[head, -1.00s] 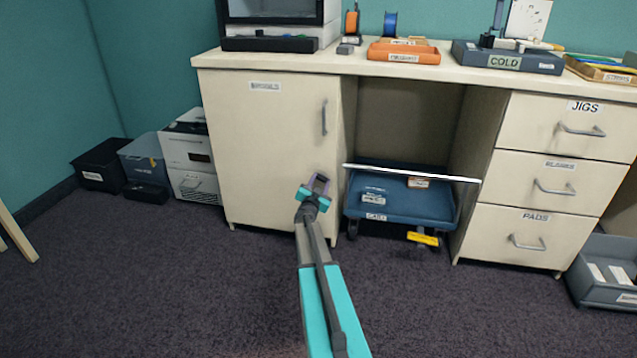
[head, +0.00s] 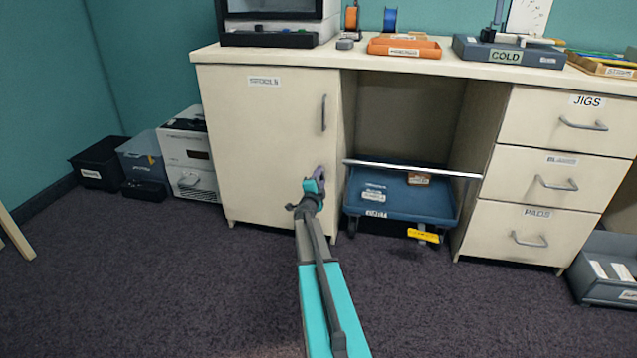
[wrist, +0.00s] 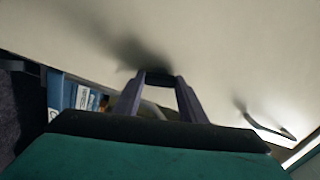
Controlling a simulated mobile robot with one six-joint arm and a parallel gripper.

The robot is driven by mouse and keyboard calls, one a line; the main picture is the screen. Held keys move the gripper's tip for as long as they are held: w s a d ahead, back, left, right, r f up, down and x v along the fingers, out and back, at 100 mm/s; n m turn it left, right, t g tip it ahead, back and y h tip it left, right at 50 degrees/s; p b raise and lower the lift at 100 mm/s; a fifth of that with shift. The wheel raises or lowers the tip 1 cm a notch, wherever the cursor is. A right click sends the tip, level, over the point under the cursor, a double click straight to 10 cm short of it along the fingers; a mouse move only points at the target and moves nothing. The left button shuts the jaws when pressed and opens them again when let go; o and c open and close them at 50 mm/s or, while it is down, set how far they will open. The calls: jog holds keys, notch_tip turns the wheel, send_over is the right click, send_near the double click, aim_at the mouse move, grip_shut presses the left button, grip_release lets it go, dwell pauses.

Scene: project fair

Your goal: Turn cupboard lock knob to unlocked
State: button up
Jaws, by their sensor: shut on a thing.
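The cream cupboard door (head: 265,150) stands closed on the left of the bench, with a vertical bar handle (head: 324,113) near its right edge. My gripper (head: 319,176) is at the door's right side, below the handle. In the wrist view my gripper (wrist: 158,82) has its two purple fingers against the door face, shut on the small dark lock knob (wrist: 159,76). The fingers hide most of the knob, and its turn angle cannot be read. The bar handle also shows at the right in the wrist view (wrist: 268,127).
A blue cart (head: 400,207) with a pale rail stands in the open bay right of the door. Drawers (head: 550,185) stand further right. Bins and a white box (head: 190,155) sit left of the cupboard. The carpet in front is clear.

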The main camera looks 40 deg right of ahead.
jog(key=shift+s+d+m+b, duration=0.15)
jog(key=shift+m+b, duration=0.15)
jog(key=shift+m, duration=0.4)
jog(key=shift+s+d+m+b, duration=0.15)
jog(key=shift+m+b, duration=0.1)
jog(key=shift+m, duration=0.45)
jog(key=o, duration=0.9)
jog(key=shift+o, duration=0.8)
jog(key=shift+w+a, duration=0.15)
jog(key=shift+a, duration=0.1)
jog(key=p+v, duration=0.4)
jog(key=v, duration=0.9)
jog(key=shift+a, duration=0.25)
